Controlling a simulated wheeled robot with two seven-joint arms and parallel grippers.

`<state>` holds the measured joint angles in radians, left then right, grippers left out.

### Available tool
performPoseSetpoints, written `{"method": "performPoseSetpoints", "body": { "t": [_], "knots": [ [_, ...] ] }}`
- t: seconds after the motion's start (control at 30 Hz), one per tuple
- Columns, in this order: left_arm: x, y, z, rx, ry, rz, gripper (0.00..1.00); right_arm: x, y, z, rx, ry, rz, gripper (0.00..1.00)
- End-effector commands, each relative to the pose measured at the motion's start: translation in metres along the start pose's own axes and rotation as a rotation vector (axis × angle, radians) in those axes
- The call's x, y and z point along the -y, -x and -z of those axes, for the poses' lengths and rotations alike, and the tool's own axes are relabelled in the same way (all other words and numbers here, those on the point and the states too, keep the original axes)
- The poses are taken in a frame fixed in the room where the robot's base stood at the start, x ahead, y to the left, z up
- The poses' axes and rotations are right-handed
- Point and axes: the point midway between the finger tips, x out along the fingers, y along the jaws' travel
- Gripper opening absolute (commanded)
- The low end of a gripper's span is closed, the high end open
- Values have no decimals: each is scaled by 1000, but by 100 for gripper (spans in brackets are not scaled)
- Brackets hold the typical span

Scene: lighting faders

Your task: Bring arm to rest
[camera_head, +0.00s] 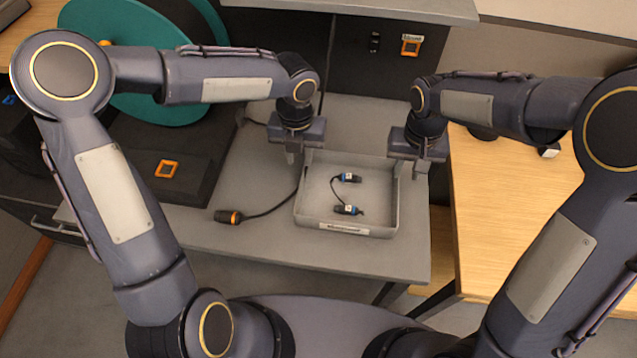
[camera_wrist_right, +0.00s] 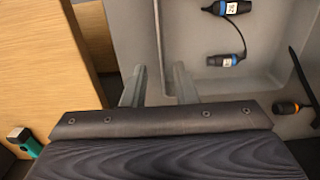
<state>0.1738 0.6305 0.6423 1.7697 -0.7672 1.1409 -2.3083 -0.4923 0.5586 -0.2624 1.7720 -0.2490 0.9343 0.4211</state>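A shallow grey tray (camera_head: 347,229) with a white label on its front wall stands on the grey table. My left gripper (camera_head: 299,160) is at the tray's back left corner, its fingers apart with no object seen between them. My right gripper (camera_head: 407,163) is at the tray's right side. In the right wrist view its two fingers (camera_wrist_right: 158,85) stand apart, one on each side of the tray's wall (camera_wrist_right: 159,40), with a gap to it. Whether either gripper touches the tray cannot be told.
Two blue-and-black connectors, one (camera_head: 347,178) behind the other (camera_head: 347,210), lie in the tray, joined by a cable. An orange-tipped black plug (camera_head: 229,217) lies left of the tray. A wooden table (camera_head: 500,215) stands at the right. Teal discs (camera_head: 160,107) stand at the left.

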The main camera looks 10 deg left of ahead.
Motion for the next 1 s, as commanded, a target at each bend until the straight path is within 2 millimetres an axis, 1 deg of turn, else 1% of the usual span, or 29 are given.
{"method": "performPoseSetpoints", "body": {
  "t": [0.57, 0.67, 0.77, 0.87, 0.9, 0.97, 1.0],
  "knots": [
    [0, 1, 0, 1, 5, -1, 26, -1, 2, 0, -1, -1, 1, 26],
    [-7, 8, 5, 11, 86, -7, 26, -6, 10, -5, -7, -11, 24, 26],
    [-25, 26, 20, 33, 320, -15, 26, -22, 29, -18, -28, -35, 82, 26],
    [-49, 49, 48, 65, 701, -2, 26, -42, 54, -43, -68, -62, 164, 26],
    [-59, 58, 60, 77, 878, 14, 26, -50, 63, -55, -87, -73, 197, 26],
    [-72, 69, 80, 88, 1151, 52, 26, -61, 76, -73, -122, -86, 241, 26],
    [-78, 76, 94, 90, 1334, 86, 26, -67, 83, -86, -146, -93, 268, 26]
  ]
}}
